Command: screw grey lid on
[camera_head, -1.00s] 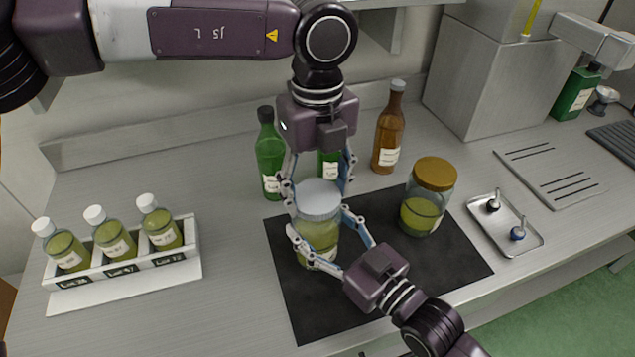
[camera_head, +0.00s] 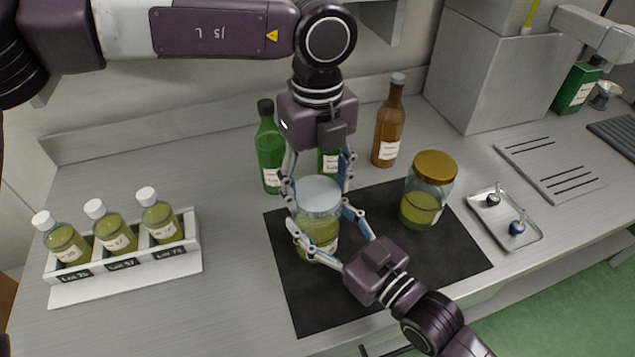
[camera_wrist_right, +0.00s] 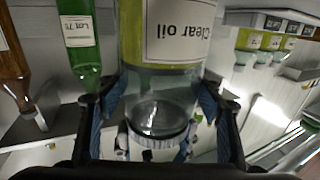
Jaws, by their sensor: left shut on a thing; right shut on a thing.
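The grey lid (camera_head: 319,193) sits on top of a glass jar (camera_head: 318,233) of yellow-green oil, which stands upright on the black mat (camera_head: 300,311). My left gripper (camera_head: 318,186) comes down from above with its fingers shut on the lid's sides. My right gripper (camera_head: 317,222) comes from the front right and is shut around the jar's body. In the right wrist view, the jar (camera_wrist_right: 160,85) appears upside down between my right fingers, with a "Clear oil" label. The lid (camera_wrist_right: 158,143) shows below it. I cannot tell how tightly the lid sits.
A second jar with a gold lid (camera_head: 435,166) stands on the mat to the right. Green (camera_head: 270,155) and brown (camera_head: 387,130) bottles stand behind. A rack (camera_head: 125,270) of capped bottles is at left, a small metal tray (camera_head: 500,241) at right. Counter between rack and mat is clear.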

